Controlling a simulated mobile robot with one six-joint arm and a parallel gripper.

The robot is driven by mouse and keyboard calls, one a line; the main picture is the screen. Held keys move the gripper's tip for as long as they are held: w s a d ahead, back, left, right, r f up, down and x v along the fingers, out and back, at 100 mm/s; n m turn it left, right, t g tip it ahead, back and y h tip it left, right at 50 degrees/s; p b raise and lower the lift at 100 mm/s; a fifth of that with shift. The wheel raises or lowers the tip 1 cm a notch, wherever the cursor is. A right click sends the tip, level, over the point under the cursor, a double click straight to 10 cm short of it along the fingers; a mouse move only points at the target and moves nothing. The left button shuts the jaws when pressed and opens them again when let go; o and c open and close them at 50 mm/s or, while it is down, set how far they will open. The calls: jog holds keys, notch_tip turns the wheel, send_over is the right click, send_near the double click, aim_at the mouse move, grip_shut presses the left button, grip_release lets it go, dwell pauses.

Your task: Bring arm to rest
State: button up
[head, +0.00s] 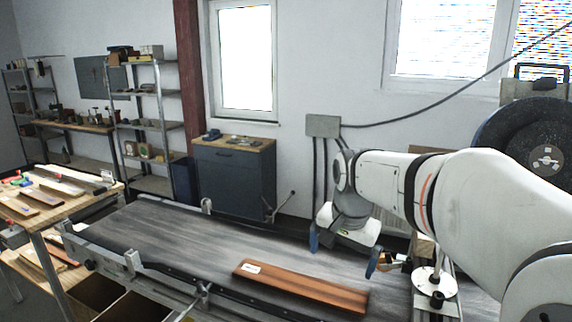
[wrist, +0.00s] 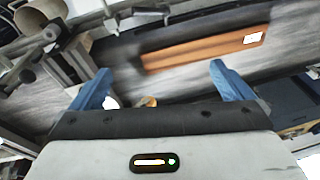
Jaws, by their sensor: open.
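My gripper (head: 343,252) hangs from my white arm over the right part of the conveyor in the head view. Its two blue fingers are spread wide with nothing between them. In the wrist view my gripper (wrist: 155,82) also shows open and empty. A reddish-brown board (head: 305,287) with a white label lies flat on the conveyor belt (head: 170,235), near its front edge. The board also shows in the wrist view (wrist: 200,48), beyond the fingertips and apart from them.
A workbench (head: 75,200) with several boards stands left of the conveyor. A dark cabinet (head: 237,178) and metal shelves (head: 160,125) stand behind. A post on a round white base (head: 434,282) and a large dark disc (head: 530,135) are close to my arm on the right. The belt's left part is clear.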

jog(key=s+d+f+n, duration=0.2)
jog(key=s+f+n, duration=0.1)
jog(key=s, duration=0.6)
jog(key=s+d+f+n, duration=0.1)
jog(key=s+f+n, duration=0.2)
jog(key=s, duration=0.6)
jog(key=shift+d+f+t, duration=0.35)
jog(key=shift+f+t, duration=0.05)
jog(key=shift+f, duration=0.1)
